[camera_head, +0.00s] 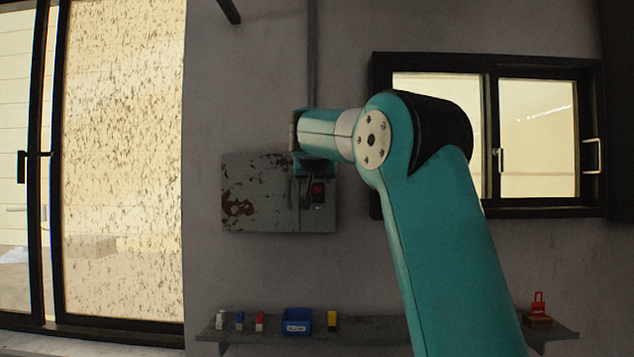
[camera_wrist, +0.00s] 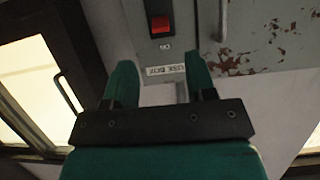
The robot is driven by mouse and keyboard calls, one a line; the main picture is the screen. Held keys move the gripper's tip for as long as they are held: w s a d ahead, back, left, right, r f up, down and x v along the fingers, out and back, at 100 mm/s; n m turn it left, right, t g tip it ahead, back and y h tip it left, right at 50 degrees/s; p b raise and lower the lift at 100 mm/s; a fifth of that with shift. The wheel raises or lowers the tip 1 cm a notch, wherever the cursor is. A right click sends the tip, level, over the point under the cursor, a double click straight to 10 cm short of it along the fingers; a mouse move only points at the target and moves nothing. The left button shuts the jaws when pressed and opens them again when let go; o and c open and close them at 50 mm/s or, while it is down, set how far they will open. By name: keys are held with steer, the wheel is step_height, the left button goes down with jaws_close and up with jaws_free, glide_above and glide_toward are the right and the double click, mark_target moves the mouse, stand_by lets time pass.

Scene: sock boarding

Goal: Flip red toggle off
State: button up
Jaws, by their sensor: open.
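The red toggle (camera_head: 317,187) is a small red switch on a dark plate at the right part of the worn grey fuse box (camera_head: 245,171) on the wall. In the wrist view the red toggle (camera_wrist: 160,24) shows at the top middle, with a small marking under it. Whether it is on or off I cannot tell. My gripper (camera_wrist: 160,62) is open and empty, its two green fingers spread in front of the box; the toggle appears beyond the fingertips, with no contact visible. In the head view my gripper (camera_head: 303,178) is small and dark, just left of the toggle.
A bar handle (camera_wrist: 223,20) shows on the box beside the toggle. A label (camera_wrist: 164,71) sits on the box's edge. A shelf (camera_head: 375,330) below carries several small coloured items and a blue bin (camera_head: 297,321). A dark-framed window (camera_head: 537,138) is at right.

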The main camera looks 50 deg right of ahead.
mark_target(318, 191)
steer(key=p+x, duration=0.2)
steer(key=x, duration=0.4)
steer(key=shift+w+d+r, duration=0.1)
steer(key=shift+w+d, duration=0.05)
steer(key=shift+d, duration=0.05)
steer(key=shift+w+d+f+p, duration=0.4)
steer(key=shift+d, duration=0.05)
steer(key=c, duration=0.9)
steer(key=shift+f+b, duration=0.15)
steer(key=shift+b, duration=0.15)
